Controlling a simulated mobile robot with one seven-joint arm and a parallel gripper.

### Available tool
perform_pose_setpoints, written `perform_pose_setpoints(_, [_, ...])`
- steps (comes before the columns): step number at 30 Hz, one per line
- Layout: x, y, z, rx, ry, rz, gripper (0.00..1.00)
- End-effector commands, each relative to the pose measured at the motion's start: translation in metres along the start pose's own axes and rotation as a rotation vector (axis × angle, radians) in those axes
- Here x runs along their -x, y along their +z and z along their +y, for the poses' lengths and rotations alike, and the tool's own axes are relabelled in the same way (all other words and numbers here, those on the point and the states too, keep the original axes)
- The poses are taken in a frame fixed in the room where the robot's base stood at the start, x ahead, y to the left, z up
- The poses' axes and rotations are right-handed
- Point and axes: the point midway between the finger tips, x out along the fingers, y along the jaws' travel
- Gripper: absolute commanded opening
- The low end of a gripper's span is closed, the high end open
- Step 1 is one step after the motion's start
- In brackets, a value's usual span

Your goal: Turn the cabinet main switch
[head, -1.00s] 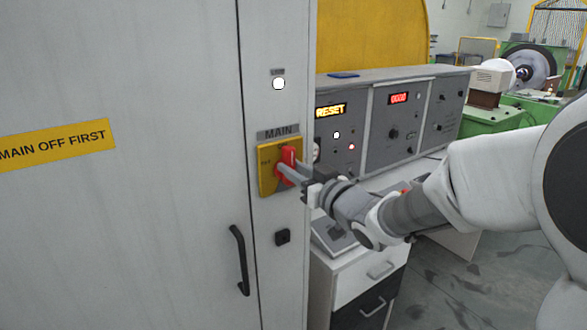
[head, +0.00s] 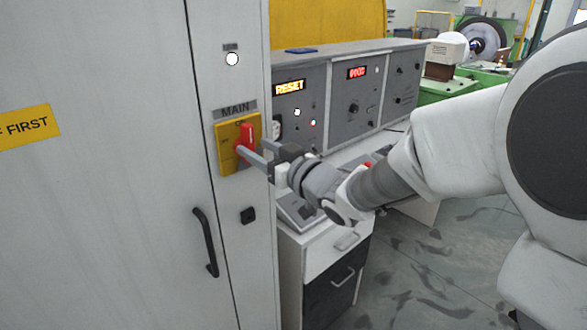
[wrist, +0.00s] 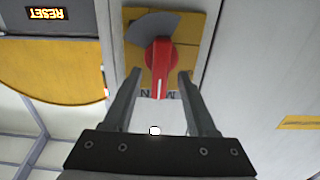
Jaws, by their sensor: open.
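The cabinet main switch is a red handle (head: 246,136) on a yellow plate (head: 227,152), under a MAIN label on the grey cabinet (head: 110,215). The handle stands about upright in the head view. In the wrist view, which is turned over, the red handle (wrist: 159,62) has its white line pointing down toward the label. My gripper (head: 245,155) is at the switch front, with its fingers open. In the wrist view my gripper (wrist: 159,75) has one finger on each side of the handle, with visible gaps. Some plate lettering is hidden.
A black door handle (head: 206,242) and a small black lock (head: 248,215) are below the switch. A white lamp (head: 232,59) is lit above it. A control console (head: 340,110) with a RESET display and a drawer unit (head: 335,255) stand to the right. Floor shows at lower right.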

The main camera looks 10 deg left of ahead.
Motion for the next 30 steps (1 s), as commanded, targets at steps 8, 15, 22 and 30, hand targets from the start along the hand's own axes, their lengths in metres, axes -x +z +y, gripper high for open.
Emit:
perform_pose_setpoints(8, [0.063,0.0,0.001,0.002,0.004,0.001,0.57])
perform_pose_setpoints(15, [0.117,0.0,0.001,0.002,0.005,0.001,0.57])
perform_pose_setpoints(22, [0.148,0.0,0.001,0.001,0.002,0.0,0.57])
perform_pose_setpoints(30, [0.155,0.001,0.0,-0.001,-0.001,-0.001,0.57])
